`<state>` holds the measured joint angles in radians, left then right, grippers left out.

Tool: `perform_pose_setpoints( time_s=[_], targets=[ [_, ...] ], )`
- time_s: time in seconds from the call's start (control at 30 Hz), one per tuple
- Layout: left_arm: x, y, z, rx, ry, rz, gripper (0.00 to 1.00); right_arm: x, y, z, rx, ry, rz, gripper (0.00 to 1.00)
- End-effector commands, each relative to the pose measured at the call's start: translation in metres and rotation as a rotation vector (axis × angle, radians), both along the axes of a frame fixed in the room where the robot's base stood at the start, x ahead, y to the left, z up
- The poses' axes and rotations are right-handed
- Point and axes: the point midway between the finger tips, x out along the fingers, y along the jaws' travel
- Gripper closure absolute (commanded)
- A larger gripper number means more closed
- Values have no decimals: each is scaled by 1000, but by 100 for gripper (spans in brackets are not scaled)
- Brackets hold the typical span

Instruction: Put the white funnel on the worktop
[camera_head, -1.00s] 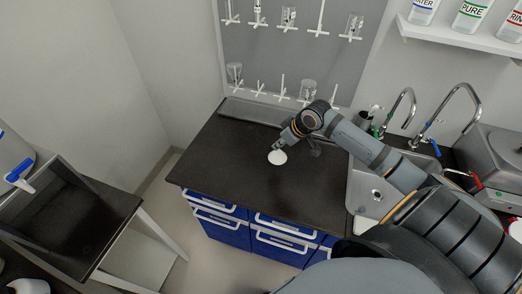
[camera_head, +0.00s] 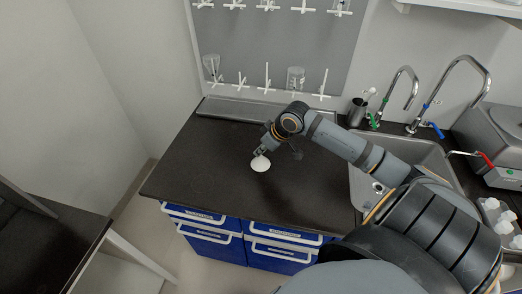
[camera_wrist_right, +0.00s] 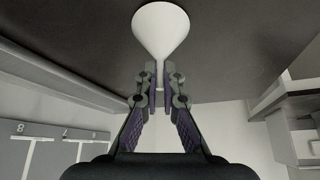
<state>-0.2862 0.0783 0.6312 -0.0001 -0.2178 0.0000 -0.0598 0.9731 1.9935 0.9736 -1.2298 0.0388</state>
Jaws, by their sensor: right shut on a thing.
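The white funnel (camera_head: 260,164) is over the dark worktop (camera_head: 205,165), left of the sink, in the head view. My right gripper (camera_head: 262,151) is shut on the funnel's narrow stem. In the right wrist view the funnel (camera_wrist_right: 161,32) is a white cone, its stem between the two fingertips (camera_wrist_right: 160,85) and its wide end toward the worktop (camera_wrist_right: 235,40). Whether its rim touches the worktop I cannot tell. My left gripper is not in view.
The sink (camera_head: 400,160) with two taps lies to the right. A grey pegboard (camera_head: 265,50) with glassware stands at the back. Blue drawers (camera_head: 280,245) are under the worktop's front edge. The worktop around the funnel is clear.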

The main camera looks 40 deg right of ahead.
Motion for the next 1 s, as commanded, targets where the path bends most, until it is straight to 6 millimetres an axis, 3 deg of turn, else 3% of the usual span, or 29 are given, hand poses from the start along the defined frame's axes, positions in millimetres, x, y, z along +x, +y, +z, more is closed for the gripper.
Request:
perform_pose_setpoints(
  time_s=[0.17,0.37,0.67,0.97,1.0],
  targets=[
    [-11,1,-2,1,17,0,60,0,0,-4,2,1,0,100],
    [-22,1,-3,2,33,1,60,0,0,-4,1,0,0,72],
    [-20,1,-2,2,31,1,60,0,0,-3,0,-1,0,72],
    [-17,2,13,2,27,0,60,-13,-5,26,-10,4,6,72],
    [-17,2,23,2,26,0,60,-16,-8,35,-13,4,3,72]
  ],
)
